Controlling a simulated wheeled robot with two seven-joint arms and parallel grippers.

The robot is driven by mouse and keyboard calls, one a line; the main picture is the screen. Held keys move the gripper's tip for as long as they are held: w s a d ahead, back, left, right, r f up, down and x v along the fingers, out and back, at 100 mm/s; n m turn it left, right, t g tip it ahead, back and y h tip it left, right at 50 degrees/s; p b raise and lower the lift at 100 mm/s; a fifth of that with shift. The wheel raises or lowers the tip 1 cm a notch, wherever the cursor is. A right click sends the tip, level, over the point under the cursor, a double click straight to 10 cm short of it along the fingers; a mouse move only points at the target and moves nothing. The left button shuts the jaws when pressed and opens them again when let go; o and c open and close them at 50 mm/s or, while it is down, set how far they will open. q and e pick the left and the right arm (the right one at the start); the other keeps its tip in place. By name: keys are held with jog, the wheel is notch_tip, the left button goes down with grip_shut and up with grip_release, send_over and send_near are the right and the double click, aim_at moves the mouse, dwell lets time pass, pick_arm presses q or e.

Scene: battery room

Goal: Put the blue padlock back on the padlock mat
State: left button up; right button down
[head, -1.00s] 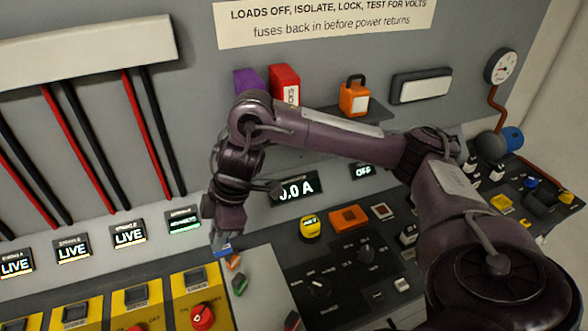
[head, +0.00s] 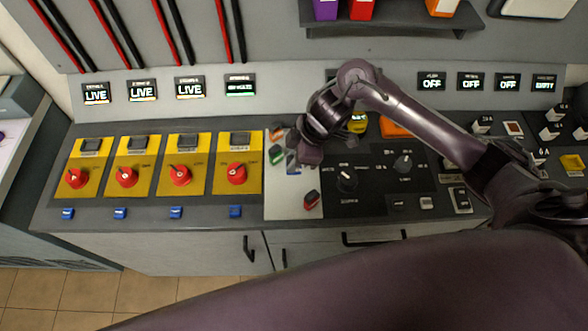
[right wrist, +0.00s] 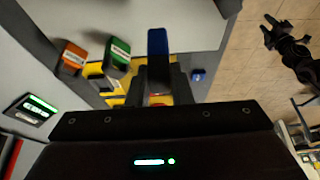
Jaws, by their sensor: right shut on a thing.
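My right gripper (head: 296,166) is shut on the blue padlock (right wrist: 157,45), which points away from the wrist. In the head view only a bit of the padlock (head: 293,170) shows under the fingers. They are over the light grey padlock mat (head: 282,204); I cannot tell whether the padlock touches it. The green padlock (head: 276,155) is just left of the gripper, with the orange padlock (head: 277,133) behind it. The red padlock (head: 312,200) is nearer the front edge.
Yellow switch panels with red knobs (head: 237,173) lie left of the mat, and small blue tabs (head: 235,211) line the front. A black control panel (head: 370,175) adjoins the mat on the right. Bare mat shows at its front left.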

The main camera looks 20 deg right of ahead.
jog(key=shift+f, duration=0.4)
jog(key=shift+a+f, duration=0.1)
jog(key=shift+f, duration=0.2)
notch_tip(320, 180, down, 4)
jog(key=shift+r, duration=0.2)
pick_arm(q)
jog(key=shift+s+a+r, duration=0.1)
jog(key=shift+r, duration=0.1)
pick_arm(e)
jog(key=shift+w+f, duration=0.1)
jog(key=shift+f, duration=0.15)
jog(key=shift+f, duration=0.15)
jog(key=c, duration=1.3)
grip_release()
